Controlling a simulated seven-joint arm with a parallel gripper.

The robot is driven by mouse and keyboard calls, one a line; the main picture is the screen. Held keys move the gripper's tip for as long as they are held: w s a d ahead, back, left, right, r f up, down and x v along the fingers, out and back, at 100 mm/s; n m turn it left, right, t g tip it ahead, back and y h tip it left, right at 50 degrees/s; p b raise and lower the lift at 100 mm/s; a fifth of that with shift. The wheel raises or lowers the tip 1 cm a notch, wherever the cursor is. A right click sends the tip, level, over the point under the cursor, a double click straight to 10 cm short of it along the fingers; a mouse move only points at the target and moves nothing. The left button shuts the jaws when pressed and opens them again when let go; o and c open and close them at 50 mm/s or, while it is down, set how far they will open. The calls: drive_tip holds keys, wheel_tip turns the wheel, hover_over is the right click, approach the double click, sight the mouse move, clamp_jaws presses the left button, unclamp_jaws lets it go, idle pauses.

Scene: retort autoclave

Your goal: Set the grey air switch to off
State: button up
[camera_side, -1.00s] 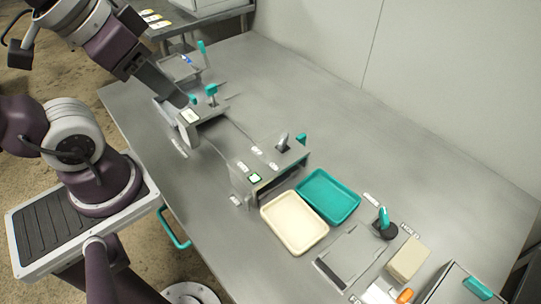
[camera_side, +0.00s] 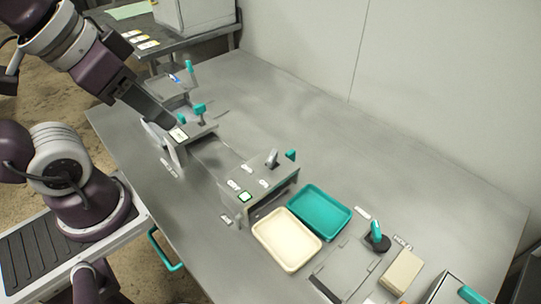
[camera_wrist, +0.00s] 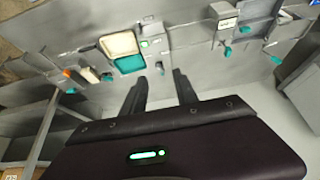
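A grey lever switch (camera_side: 272,158) stands up from the top of a grey control box (camera_side: 267,202) near the middle of the bench. Small white labels, too small to read surely, lie around it, and a green-lit button (camera_side: 244,197) is at the box's front left corner. My gripper (camera_side: 165,122) is in the air at the upper left, over another grey unit and well left of the switch. In the wrist view my gripper (camera_wrist: 158,82) has two dark fingers spread apart with nothing between them. The box (camera_wrist: 152,45) also shows there, but the grey lever is not clear.
Teal (camera_side: 335,203) and cream (camera_side: 272,252) trays sit right of the box. A left unit has a teal-topped lever (camera_side: 199,109). A black-based teal handle (camera_side: 377,237) and a beige block (camera_side: 401,270) are at the lower right. The bench behind the box is clear.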

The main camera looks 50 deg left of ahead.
idle(0.4)
drive_tip(key=n+g, duration=0.6)
hover_over(272, 156)
wheel_tip(272, 156, down, 15)
drive_tip(key=shift+r, duration=0.1)
wheel_tip(272, 156, down, 7)
drive_tip(key=shift+f, duration=0.35)
drive_tip(key=shift+c, duration=0.2)
clamp_jaws()
